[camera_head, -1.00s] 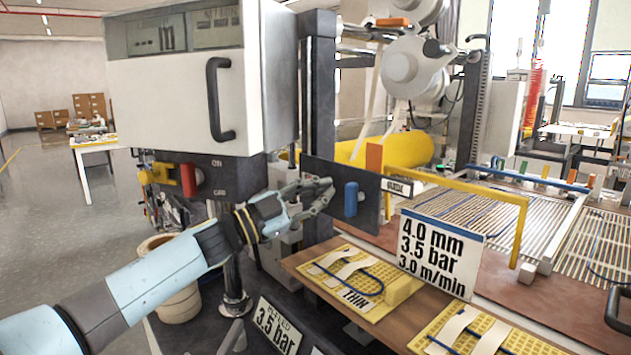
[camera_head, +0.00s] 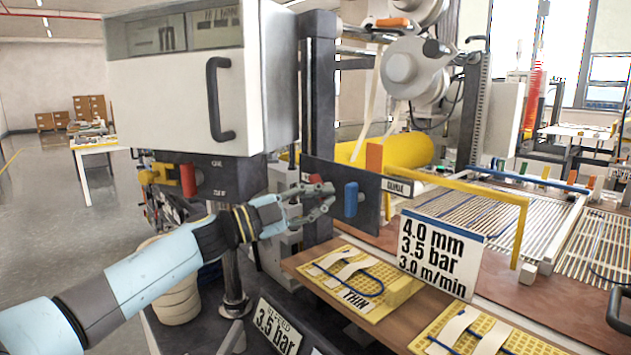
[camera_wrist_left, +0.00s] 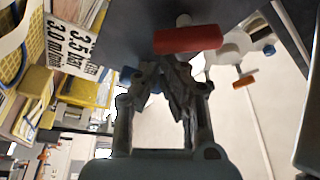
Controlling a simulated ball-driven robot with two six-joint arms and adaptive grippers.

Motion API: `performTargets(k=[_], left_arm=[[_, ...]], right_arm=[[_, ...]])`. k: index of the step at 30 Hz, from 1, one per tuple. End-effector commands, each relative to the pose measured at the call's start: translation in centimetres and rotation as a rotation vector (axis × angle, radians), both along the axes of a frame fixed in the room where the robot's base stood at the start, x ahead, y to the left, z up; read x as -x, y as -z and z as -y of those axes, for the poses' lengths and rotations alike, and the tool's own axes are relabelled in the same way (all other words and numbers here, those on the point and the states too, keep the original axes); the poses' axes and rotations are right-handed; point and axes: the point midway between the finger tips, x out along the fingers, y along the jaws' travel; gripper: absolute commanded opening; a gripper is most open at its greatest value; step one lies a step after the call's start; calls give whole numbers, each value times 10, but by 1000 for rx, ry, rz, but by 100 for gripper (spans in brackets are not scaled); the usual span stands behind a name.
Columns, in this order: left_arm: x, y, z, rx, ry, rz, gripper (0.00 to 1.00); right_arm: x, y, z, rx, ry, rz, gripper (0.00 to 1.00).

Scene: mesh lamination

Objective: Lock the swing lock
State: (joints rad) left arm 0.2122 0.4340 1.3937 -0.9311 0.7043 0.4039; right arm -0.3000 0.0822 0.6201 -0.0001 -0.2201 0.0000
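The dark upright panel (camera_head: 372,203) carries a blue handle (camera_head: 351,199) and a red handle (camera_head: 317,178) to its left. Which one is the swing lock I cannot tell for sure. My left gripper (camera_head: 329,198) is in front of the panel, just below the red handle and left of the blue one. In the left wrist view, the red handle (camera_wrist_left: 188,39) lies crosswise just beyond my fingertips (camera_wrist_left: 165,78). The blue handle (camera_wrist_left: 128,75) is partly behind one finger. The fingers look partly open with nothing between them. My right gripper is not in view.
A yellow THIN tray (camera_head: 345,262) lies below. A white cabinet with a black handle (camera_head: 218,98) hangs above my arm.

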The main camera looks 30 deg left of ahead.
Motion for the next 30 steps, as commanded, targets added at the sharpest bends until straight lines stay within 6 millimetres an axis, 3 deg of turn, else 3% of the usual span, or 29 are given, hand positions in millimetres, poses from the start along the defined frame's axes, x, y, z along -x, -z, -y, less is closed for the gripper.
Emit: performTargets(k=[30], left_arm=[[-1,11,-3,-298,-1,104,0]], right_arm=[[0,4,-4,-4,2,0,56]])
